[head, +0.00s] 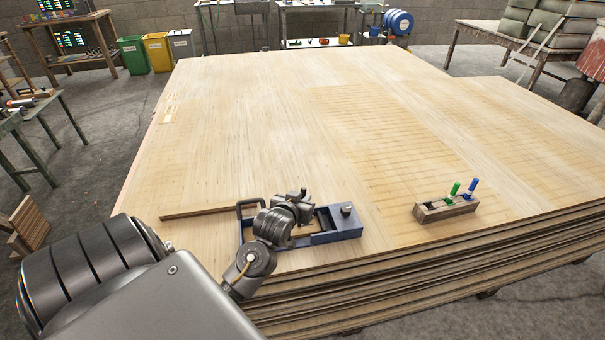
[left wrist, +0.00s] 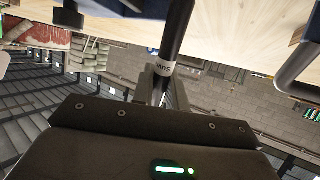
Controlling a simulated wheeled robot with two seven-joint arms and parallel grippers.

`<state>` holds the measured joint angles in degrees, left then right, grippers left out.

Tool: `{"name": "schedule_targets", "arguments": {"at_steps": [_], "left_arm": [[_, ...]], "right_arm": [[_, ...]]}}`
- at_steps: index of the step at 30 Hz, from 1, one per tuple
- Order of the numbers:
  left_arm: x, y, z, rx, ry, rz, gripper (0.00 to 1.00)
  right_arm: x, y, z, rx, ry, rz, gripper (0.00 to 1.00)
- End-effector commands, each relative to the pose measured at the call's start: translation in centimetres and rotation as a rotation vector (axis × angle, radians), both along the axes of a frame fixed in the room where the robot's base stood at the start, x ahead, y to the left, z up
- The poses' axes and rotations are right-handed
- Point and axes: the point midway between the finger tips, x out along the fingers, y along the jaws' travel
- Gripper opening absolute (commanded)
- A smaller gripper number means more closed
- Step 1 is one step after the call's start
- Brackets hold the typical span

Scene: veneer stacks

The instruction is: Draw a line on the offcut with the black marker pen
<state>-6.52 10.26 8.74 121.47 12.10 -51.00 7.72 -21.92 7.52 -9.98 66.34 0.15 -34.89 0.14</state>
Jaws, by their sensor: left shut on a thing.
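My left gripper (head: 300,198) is over the blue metal fixture (head: 345,226) near the front edge of the veneer stack. In the left wrist view my gripper's fingers (left wrist: 160,85) are shut on the black marker pen (left wrist: 178,32), a dark barrel with a pale label band. The pen's far end runs out of the top of that view, so I cannot see its tip. A light wooden piece, apparently the offcut (head: 302,241), lies in the fixture, partly hidden by my gripper. I cannot see any line on it. My right gripper is not in view.
A wooden pen holder (head: 445,208) with a green marker (head: 454,189) and a blue marker (head: 472,187) stands to the right. A thin wooden strip (head: 195,212) lies left of the fixture. The wide veneer top (head: 255,130) behind is mostly clear.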

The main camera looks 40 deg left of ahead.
Motion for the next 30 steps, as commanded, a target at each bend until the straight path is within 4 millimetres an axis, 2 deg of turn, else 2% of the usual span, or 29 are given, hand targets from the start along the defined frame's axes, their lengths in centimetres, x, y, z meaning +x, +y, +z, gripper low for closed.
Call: {"name": "schedule_targets", "arguments": {"at_steps": [16,30], "left_arm": [[-1.5,1.0,0.0,0.001,0.002,-0.001,0.0],[-1.8,1.2,0.0,0.001,0.0,0.0,0.0]], "right_arm": [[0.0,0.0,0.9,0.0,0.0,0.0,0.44],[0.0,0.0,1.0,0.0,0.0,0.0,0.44]]}}
